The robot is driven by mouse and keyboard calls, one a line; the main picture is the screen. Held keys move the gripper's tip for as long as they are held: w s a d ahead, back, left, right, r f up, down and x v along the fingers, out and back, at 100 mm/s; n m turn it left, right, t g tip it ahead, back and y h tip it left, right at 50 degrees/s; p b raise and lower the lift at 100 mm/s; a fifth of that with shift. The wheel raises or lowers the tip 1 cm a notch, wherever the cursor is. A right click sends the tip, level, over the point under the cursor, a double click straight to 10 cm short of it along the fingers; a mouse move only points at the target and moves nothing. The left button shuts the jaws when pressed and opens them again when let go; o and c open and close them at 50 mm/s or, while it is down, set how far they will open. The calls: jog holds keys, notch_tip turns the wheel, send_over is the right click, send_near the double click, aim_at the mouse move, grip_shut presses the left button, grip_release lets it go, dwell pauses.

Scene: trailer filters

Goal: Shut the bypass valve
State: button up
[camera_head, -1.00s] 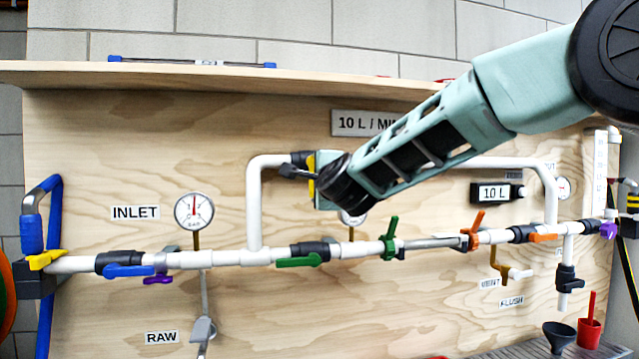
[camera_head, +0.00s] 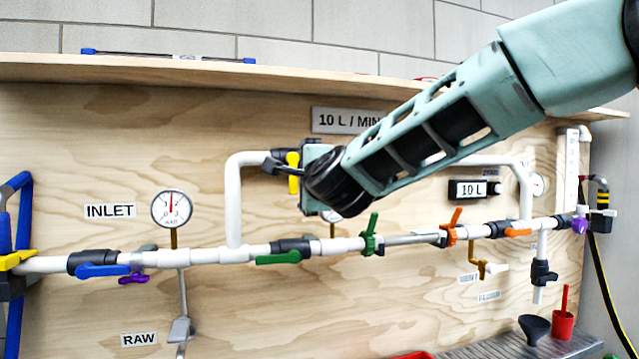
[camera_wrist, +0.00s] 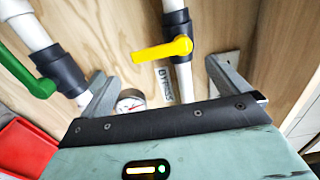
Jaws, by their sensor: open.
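The bypass valve has a yellow lever handle (camera_wrist: 165,49) on a dark body, on a white pipe beside a partly hidden BYPASS label (camera_wrist: 165,82) in the wrist view. The lever lies crosswise to its pipe. In the head view the yellow handle (camera_head: 293,172) hangs down from the upper pipe, partly hidden by my gripper. My gripper (camera_wrist: 158,71) is open and empty. The lever lies beyond and roughly between its two fingers in the picture. I see no contact.
Below run a green-handled valve (camera_head: 278,258), a blue-handled valve (camera_head: 103,270) and the inlet gauge (camera_head: 172,209). The green handle (camera_wrist: 30,75) is close to one finger in the wrist view. A shelf (camera_head: 150,72) runs above. A red container (camera_wrist: 25,150) lies lower left.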

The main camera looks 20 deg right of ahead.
jog(key=s, duration=1.2)
jog(key=shift+b, duration=0.3)
jog(key=shift+a, duration=0.1)
jog(key=s+a+f+n+g+y+p, duration=0.6)
jog(key=s+a+f+n+g, duration=0.4)
jog(key=f+n, duration=0.4)
jog(key=s+d+f+n+g+h+p, duration=0.1)
jog(key=s+d+f+n+g, duration=0.1)
jog(key=s, duration=0.4)
jog(key=s+d+f+n+g+h+p, duration=0.2)
jog(key=s+d+f+n+g, duration=0.1)
jog(key=s+n, duration=0.3)
jog(key=s+d+f+n+g+h+p, duration=0.1)
jog(key=s+d+f+n+g+h, duration=0.1)
jog(key=s, duration=0.4)
jog(key=shift+s+d+f+n+g+p, duration=0.15)
jog(key=shift+d+f+n+g+p, duration=0.25)
jog(key=shift+f+n, duration=0.55)
jog(key=shift+a, duration=0.15)
